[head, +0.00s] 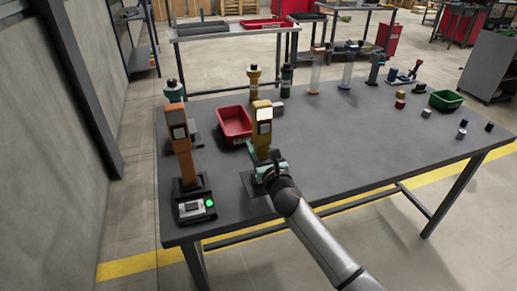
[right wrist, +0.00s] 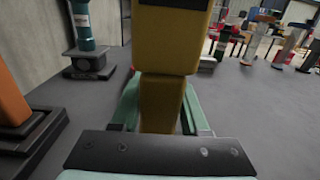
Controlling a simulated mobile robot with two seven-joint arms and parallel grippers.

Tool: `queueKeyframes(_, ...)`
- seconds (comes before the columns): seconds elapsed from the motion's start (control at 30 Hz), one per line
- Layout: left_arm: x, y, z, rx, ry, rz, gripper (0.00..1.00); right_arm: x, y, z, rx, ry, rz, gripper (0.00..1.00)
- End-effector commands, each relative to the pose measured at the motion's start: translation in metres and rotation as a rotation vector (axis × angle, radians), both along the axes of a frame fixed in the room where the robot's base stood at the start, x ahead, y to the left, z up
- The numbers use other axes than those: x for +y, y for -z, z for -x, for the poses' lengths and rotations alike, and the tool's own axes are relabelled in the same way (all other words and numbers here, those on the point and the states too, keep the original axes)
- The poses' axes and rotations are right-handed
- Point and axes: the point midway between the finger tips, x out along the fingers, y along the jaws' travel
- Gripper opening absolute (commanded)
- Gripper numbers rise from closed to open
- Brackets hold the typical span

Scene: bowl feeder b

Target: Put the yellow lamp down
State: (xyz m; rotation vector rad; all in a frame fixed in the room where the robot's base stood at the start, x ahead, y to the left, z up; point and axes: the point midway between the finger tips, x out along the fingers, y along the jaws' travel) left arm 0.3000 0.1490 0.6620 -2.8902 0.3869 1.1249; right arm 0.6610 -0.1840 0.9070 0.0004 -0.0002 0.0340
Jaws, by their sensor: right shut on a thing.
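The yellow lamp (head: 263,139) stands upright at the front left part of the grey table (head: 350,135), with a white patch near its top. It fills the middle of the right wrist view (right wrist: 165,100). My right gripper (head: 265,165) is shut on its lower part, with a green finger (right wrist: 190,108) on each side. A dark flat plate (head: 249,186) shows on the table beneath the gripper. The lamp's bottom end is hidden, so I cannot tell whether it touches the plate. My left gripper is not in view.
An orange device (head: 181,153) stands in a black holder to the left, behind a box with a green light (head: 209,203). A red bin (head: 235,123) is behind the lamp. A green bin (head: 446,100) and small blocks are at the right. The table's middle right is clear.

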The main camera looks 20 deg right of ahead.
Motion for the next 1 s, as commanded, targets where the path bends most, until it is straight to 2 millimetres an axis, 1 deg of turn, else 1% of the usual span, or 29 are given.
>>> queueKeyframes(0.1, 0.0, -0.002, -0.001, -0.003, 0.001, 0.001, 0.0, 0.0, -0.002, 0.0, -0.003, 0.0, 0.0, 0.0)
queueKeyframes(0.27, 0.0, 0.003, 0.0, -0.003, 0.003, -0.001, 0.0, 0.0, 0.003, 0.0, -0.002, 0.0, 0.001, 0.0)
queueKeyframes(0.3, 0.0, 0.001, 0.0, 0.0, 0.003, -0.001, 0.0, 0.0, 0.003, 0.0, 0.0, 0.001, 0.001, 0.49)
queueKeyframes(0.53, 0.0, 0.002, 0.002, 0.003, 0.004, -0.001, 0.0, 0.0, 0.003, 0.0, 0.0, 0.001, 0.0, 0.75)
queueKeyframes(0.77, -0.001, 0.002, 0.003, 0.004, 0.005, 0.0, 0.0, 0.0, 0.002, 0.0, 0.0, 0.001, 0.0, 0.75)
queueKeyframes(0.87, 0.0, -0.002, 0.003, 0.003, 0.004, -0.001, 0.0, 0.0, -0.003, 0.0, 0.0, 0.001, -0.001, 0.75)
queueKeyframes(1.0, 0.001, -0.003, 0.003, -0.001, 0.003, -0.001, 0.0, -0.001, -0.001, 0.015, 0.001, 0.001, 0.002, 0.75)
